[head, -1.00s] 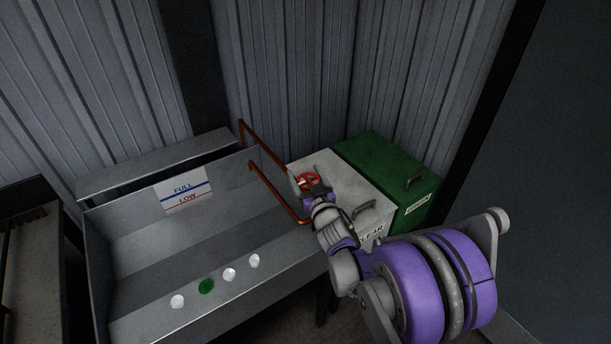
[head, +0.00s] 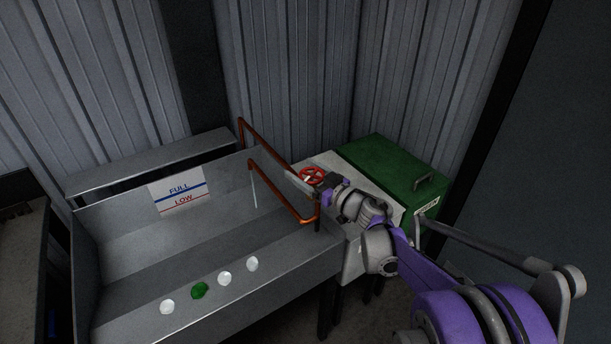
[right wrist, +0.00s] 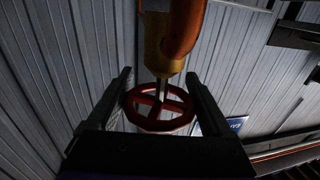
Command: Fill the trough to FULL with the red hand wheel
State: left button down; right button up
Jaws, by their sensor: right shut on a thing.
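The red hand wheel (head: 312,173) sits at the copper pipe behind the trough's right end. My right gripper (head: 318,182) is at the wheel. In the right wrist view its two fingers stand on either side of the wheel's red rim (right wrist: 160,124), shut on it, below a brass valve body (right wrist: 160,50). The grey metal trough (head: 130,250) has a label (head: 180,192) with a blue FULL line above a red LOW line. A thin pale stream (head: 253,188) hangs from the copper spout over the trough. I cannot make out a water level. My left gripper is not in view.
A green bin (head: 390,165) and a pale bin (head: 340,160) stand right of the trough. The copper pipe (head: 280,190) loops close beside my right gripper. White discs and a green disc (head: 200,291) lie along the trough's front. Corrugated walls close in behind.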

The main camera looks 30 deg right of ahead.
jog(key=n+g+y, duration=0.1)
jog(key=y, duration=0.1)
jog(key=n+g+y, duration=0.1)
jog(key=n+y, duration=0.1)
jog(key=a+n+g+y, duration=0.1)
jog(key=n+y, duration=0.1)
jog(key=y, duration=0.1)
jog(key=shift+s+g, duration=0.25)
jog(key=shift+g, duration=0.05)
jog(key=o, duration=1.1)
jog(key=shift+a, duration=0.1)
jog(key=shift+o, duration=0.2)
jog(key=v, duration=1.1)
jog(key=shift+w, duration=0.1)
